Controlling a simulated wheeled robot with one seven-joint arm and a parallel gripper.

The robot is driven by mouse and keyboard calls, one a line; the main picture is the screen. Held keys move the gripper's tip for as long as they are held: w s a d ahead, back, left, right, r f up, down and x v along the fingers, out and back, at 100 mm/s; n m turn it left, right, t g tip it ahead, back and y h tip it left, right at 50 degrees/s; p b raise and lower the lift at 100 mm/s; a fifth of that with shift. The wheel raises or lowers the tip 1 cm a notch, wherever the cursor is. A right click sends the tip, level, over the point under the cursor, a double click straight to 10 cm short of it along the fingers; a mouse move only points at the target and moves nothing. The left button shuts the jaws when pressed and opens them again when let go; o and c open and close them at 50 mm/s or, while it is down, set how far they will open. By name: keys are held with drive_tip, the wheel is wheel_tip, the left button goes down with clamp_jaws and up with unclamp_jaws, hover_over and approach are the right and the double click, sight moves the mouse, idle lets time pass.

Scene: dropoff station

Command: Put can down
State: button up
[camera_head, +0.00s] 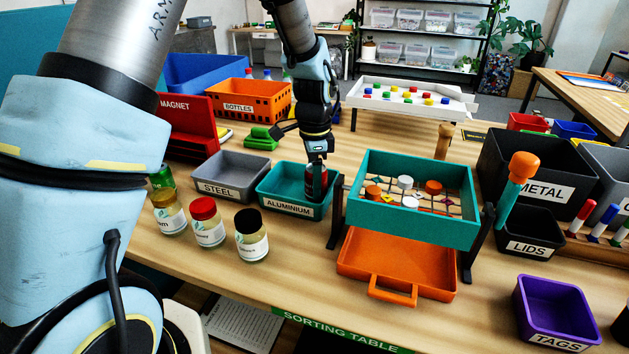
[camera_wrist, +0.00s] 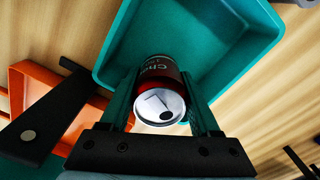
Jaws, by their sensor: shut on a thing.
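My gripper (camera_head: 317,168) is shut on a dark red can (camera_head: 316,186) with a silver lid. In the wrist view the can (camera_wrist: 160,85) sits between the two fingers of my gripper (camera_wrist: 163,95), its lid facing the camera. The can is over or inside the teal bin labelled ALUMINIUM (camera_head: 287,208), near its right end. The bin (camera_wrist: 225,50) also fills the upper middle of the wrist view. I cannot tell whether the can touches the bin floor.
A grey STEEL bin (camera_head: 231,177) stands left of the ALUMINIUM bin. Several jars, including a black-lidded one (camera_head: 252,236), stand in front. A teal sieve tray (camera_head: 413,219) on black supports stands close on the right, above an orange tray (camera_head: 398,262).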

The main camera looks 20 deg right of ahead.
drive_tip(key=shift+f, duration=0.45)
drive_tip(key=o, duration=1.3)
wheel_tip(320, 180, up, 13)
drive_tip(key=shift+b, duration=0.95)
drive_tip(key=shift+a, duration=0.1)
